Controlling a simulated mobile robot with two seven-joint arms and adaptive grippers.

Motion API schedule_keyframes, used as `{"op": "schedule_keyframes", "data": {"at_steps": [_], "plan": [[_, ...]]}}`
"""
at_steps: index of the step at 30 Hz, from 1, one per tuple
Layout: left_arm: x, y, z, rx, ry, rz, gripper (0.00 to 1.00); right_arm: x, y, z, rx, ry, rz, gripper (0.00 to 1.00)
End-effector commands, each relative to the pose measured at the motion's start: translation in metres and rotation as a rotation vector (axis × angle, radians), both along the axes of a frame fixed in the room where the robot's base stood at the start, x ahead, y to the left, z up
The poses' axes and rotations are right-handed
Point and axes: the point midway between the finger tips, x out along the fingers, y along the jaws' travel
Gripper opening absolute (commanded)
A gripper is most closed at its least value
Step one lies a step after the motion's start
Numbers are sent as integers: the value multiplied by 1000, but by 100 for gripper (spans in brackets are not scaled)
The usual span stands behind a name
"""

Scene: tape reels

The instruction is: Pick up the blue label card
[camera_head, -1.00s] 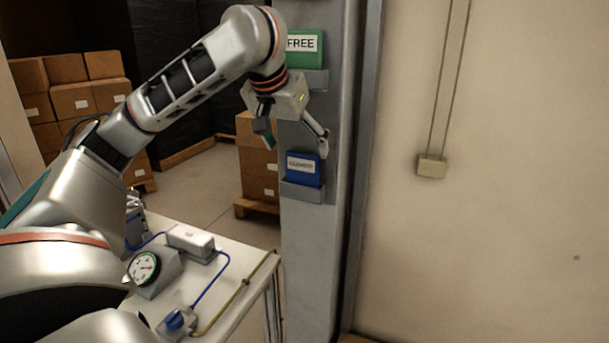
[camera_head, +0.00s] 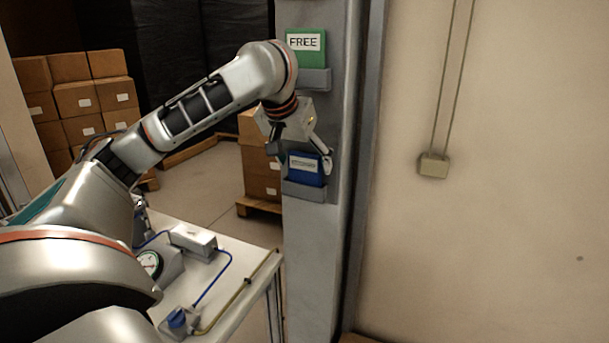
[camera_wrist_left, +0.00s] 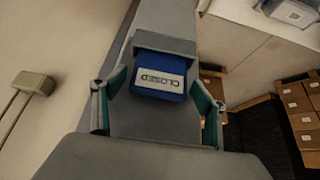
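The blue label card (camera_head: 306,168) stands in a grey holder (camera_head: 304,191) on the grey post, below the green FREE card (camera_head: 305,48). In the left wrist view the card (camera_wrist_left: 158,80) reads CLOSED, upside down, with its end in the holder (camera_wrist_left: 165,44). My left gripper (camera_head: 304,160) is at the card, its fingers open. In the wrist view the open fingers (camera_wrist_left: 158,97) are spread to both sides of the card, with gaps between; neither clearly touches it. My right gripper is not in view.
The grey post (camera_head: 308,250) stands beside a beige wall with a small box (camera_head: 433,165) and cables. A white table (camera_head: 235,262) with a gauge and wired devices is below my left arm. Cartons (camera_head: 260,170) stand behind.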

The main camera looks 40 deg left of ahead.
Motion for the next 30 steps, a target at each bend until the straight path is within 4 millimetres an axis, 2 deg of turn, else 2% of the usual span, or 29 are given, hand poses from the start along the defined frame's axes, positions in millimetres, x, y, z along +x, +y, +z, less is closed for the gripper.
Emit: {"op": "schedule_keyframes", "data": {"at_steps": [1, 3, 17, 23, 30], "plan": [[0, 0, 0, 0, 0, 0, 55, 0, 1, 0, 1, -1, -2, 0], [0, 0, 0, 0, 0, 0, 38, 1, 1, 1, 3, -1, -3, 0], [0, 0, 4, 1, -1, 1, 37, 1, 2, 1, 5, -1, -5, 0], [1, 0, 19, 0, -3, 2, 37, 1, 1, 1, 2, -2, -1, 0], [0, -1, 46, 0, -3, -1, 37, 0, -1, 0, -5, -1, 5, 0]]}}
